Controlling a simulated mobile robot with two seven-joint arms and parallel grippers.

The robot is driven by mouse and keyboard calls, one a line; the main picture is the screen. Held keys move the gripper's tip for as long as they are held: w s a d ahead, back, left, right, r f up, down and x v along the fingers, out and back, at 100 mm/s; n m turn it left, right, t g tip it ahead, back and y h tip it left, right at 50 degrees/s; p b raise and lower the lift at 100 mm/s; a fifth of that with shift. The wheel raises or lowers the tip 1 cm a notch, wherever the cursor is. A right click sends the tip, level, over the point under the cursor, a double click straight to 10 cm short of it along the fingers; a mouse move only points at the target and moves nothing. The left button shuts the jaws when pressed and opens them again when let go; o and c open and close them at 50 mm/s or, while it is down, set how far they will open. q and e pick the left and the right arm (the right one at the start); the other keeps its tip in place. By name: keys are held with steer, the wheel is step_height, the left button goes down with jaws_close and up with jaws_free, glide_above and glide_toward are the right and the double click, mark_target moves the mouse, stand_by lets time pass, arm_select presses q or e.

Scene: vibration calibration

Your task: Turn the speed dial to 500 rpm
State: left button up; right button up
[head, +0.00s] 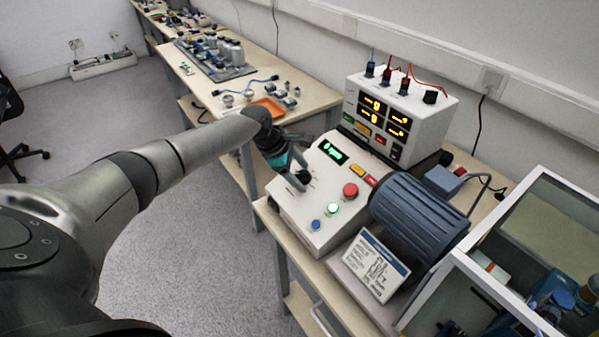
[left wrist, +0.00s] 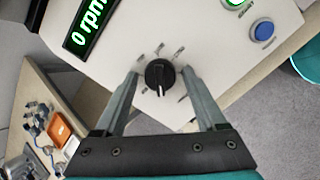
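The speed dial is a black round knob (left wrist: 160,75) with a white pointer line, on the white face of the control box (head: 310,215). Small marks ring it, too small to read. The display (left wrist: 90,25) on the box reads 0 rpm in green. My left gripper (left wrist: 160,88) is open, with one finger on each side of the dial; the left wrist view shows gaps between the fingers and the knob. In the head view my left gripper (head: 296,172) covers part of the dial. My right gripper is not in view.
The box also carries a red button (head: 350,190), a lit green button (head: 333,208) and a blue button (head: 316,225). A blue-grey motor (head: 415,220) stands right of it, a white instrument with orange readouts (head: 395,115) behind. Open floor lies left.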

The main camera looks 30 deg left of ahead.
arm_select(q)
jaws_close()
stand_by(0.3)
